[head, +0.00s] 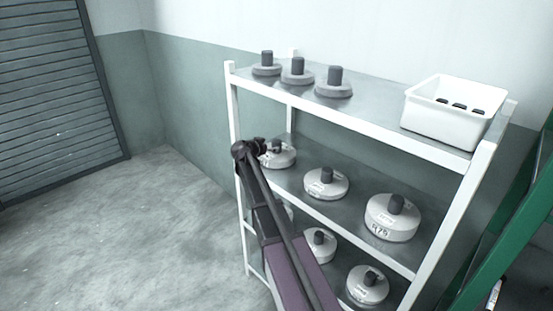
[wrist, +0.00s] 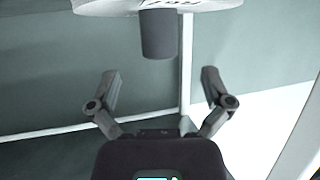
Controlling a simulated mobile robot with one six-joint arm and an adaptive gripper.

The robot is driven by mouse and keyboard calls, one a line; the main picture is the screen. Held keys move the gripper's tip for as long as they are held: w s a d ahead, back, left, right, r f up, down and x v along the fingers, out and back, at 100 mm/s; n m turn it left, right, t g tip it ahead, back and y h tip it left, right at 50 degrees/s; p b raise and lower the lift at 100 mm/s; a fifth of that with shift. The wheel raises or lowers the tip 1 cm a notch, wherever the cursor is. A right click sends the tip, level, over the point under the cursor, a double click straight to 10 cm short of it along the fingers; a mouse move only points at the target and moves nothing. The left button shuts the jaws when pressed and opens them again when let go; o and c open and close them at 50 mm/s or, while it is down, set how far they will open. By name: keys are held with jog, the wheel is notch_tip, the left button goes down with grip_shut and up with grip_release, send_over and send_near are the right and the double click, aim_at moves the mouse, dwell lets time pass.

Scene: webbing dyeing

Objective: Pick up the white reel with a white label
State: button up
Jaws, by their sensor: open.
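White reels with dark upright knobs stand on the shelves. The left reel (head: 284,160) on the middle shelf is right by my gripper (head: 262,148), which partly hides it. In the wrist view a white reel (wrist: 205,5) with dark writing is cut off at the top edge, and its dark knob (wrist: 158,35) points down the picture. The open, empty fingers (wrist: 162,82) lie to either side of the knob's line, with the knob beyond the tips. The middle reel (head: 325,188) and right reel (head: 390,222) carry pale labels with dark marks. I cannot tell which label is meant.
The white-framed shelf rack (head: 360,142) has grey reels (head: 298,78) and a white bin (head: 440,125) on top. More white reels (head: 367,290) stand on the bottom shelf. A green frame (head: 520,225) is at right. Floor (head: 110,230) at left is clear.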

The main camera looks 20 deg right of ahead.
aim_at(277, 141)
jog(key=shift+x, duration=1)
jog(key=shift+b+x, duration=1.15)
jog(key=shift+x, duration=1.45)
grip_shut()
jog(key=shift+r, duration=0.15)
notch_tip(277, 141, up, 4)
jog(key=p, duration=0.4)
jog(key=shift+f, duration=0.2)
jog(key=s+a+r+p, duration=0.1)
jog(key=s+a, duration=0.7)
jog(key=s, duration=0.5)
jog(key=shift+s+a, duration=0.3)
